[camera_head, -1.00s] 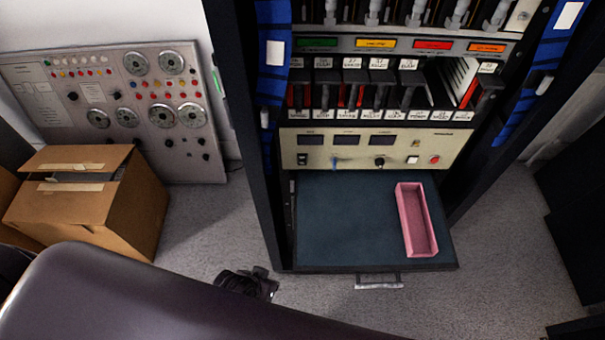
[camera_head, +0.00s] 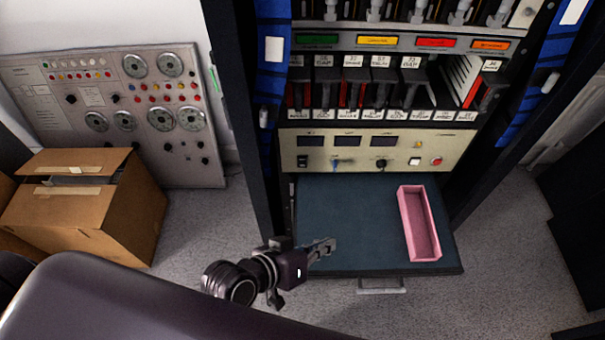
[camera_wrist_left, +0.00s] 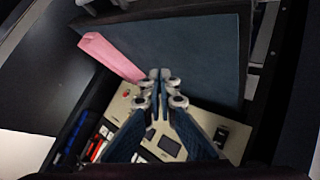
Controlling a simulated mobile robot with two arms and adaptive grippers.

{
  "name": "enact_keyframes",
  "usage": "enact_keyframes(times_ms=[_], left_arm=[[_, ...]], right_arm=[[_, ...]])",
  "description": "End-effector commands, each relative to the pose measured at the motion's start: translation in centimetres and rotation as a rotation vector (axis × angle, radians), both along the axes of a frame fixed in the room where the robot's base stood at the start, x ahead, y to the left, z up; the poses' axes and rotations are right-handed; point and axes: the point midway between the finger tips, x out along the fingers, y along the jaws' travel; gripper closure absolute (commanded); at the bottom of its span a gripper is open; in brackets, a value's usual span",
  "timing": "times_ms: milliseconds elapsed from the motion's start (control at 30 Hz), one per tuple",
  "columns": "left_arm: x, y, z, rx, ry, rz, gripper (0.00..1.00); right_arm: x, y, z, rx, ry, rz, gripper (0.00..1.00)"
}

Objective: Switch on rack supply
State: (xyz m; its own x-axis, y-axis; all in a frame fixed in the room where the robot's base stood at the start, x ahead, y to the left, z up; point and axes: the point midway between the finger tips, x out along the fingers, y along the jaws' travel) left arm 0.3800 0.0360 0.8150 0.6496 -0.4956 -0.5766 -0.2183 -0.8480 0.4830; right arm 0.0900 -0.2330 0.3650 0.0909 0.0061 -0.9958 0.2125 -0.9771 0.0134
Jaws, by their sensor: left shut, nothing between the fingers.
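The rack supply (camera_head: 368,150) is a cream panel low in the rack, with dark displays, knobs, a black rocker switch (camera_head: 302,161) at its left, and a white and a red button at its right. My left gripper (camera_head: 330,245) is over the front left part of the pulled-out shelf, apart from the panel, and shut with nothing in it. In the left wrist view the shut fingers (camera_wrist_left: 160,75) show in front of the panel (camera_wrist_left: 185,120), with the black rocker (camera_wrist_left: 221,134) to their right. My right gripper is not in view.
A dark blue pull-out shelf (camera_head: 340,220) with a front handle juts out below the panel. A pink open tray (camera_head: 418,222) lies on its right side. A cardboard box (camera_head: 85,200) and a grey control panel (camera_head: 110,110) stand at the left.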

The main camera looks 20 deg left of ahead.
Motion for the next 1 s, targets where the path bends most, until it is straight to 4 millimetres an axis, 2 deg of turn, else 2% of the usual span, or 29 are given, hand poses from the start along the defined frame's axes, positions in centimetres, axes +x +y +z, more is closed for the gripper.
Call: enact_keyframes(times_ms=[33,133,233,367,533,667,833,1000], left_arm=[[0.7,-1.2,0.7,-0.068,-0.028,0.022,1.0],[2.0,-2.9,2.5,-0.202,-0.084,0.082,1.0],[3.2,-3.8,4.1,-0.334,-0.133,0.155,1.0],[4.6,-4.1,5.9,-0.495,-0.184,0.269,1.0],[6.0,-2.9,7.2,-0.683,-0.233,0.45,1.0],[6.5,-1.1,7.2,-0.806,-0.257,0.609,1.0],[6.3,1.8,5.8,-0.927,-0.276,0.836,1.0],[5.2,4.4,3.7,-0.99,-0.285,1.032,1.0]], right_arm=[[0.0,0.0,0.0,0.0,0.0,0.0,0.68],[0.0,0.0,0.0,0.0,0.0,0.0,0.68],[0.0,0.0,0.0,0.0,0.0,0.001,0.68],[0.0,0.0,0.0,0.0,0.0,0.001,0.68],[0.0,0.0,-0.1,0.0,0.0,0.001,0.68],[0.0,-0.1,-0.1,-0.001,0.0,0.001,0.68],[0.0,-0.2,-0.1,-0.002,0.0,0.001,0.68],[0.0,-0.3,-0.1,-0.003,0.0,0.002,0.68]])
